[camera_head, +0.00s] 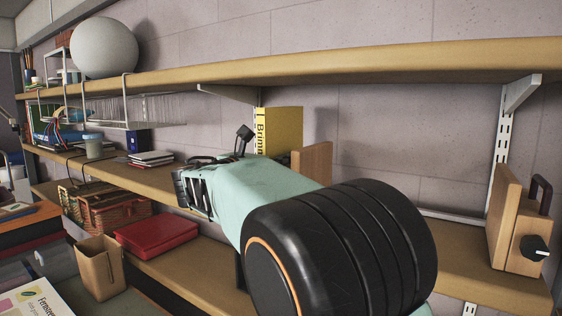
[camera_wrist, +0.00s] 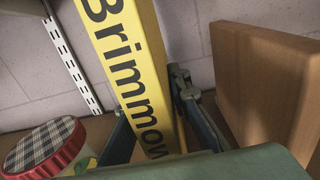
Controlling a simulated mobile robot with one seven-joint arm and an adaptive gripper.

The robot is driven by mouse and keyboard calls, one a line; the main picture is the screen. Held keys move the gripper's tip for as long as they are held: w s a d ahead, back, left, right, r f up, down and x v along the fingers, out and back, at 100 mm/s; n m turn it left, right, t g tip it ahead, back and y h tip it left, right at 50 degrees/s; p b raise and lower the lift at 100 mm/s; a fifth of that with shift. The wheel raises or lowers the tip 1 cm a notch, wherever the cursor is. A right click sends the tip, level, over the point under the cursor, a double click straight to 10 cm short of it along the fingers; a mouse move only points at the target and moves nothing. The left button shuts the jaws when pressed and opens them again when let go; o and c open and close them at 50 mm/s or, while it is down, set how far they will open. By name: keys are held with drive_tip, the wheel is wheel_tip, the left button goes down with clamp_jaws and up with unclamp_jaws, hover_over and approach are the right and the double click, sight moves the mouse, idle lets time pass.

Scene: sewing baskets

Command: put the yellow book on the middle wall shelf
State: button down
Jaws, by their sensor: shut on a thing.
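The yellow book (camera_head: 284,130) stands upright at the middle wall shelf (camera_head: 160,181), its spine lettered "Brimm…". It also shows in the wrist view (camera_wrist: 125,60), slightly tilted in that picture. My gripper (camera_wrist: 152,118) is shut on the yellow book, with one finger on each side of it. In the head view my arm hides most of the gripper and the book's lower part. I cannot tell whether the book's bottom touches the shelf.
A wooden panel (camera_wrist: 265,85) stands close right of the book. A jar with a checked lid (camera_wrist: 45,148) is to the left in the wrist view. The upper shelf (camera_head: 330,67) runs above. Wooden pieces (camera_head: 507,225) stand at the right end of the middle shelf.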

drive_tip(key=shift+s+f, duration=0.1)
drive_tip(key=shift+f, duration=0.1)
drive_tip(key=c, duration=1.8)
unclamp_jaws()
drive_tip(key=shift+f, duration=0.1)
drive_tip(key=b+v, duration=0.1)
drive_tip(key=v, duration=1.1)
drive_tip(key=shift+s+d, duration=0.1)
drive_tip(key=shift+d, duration=0.05)
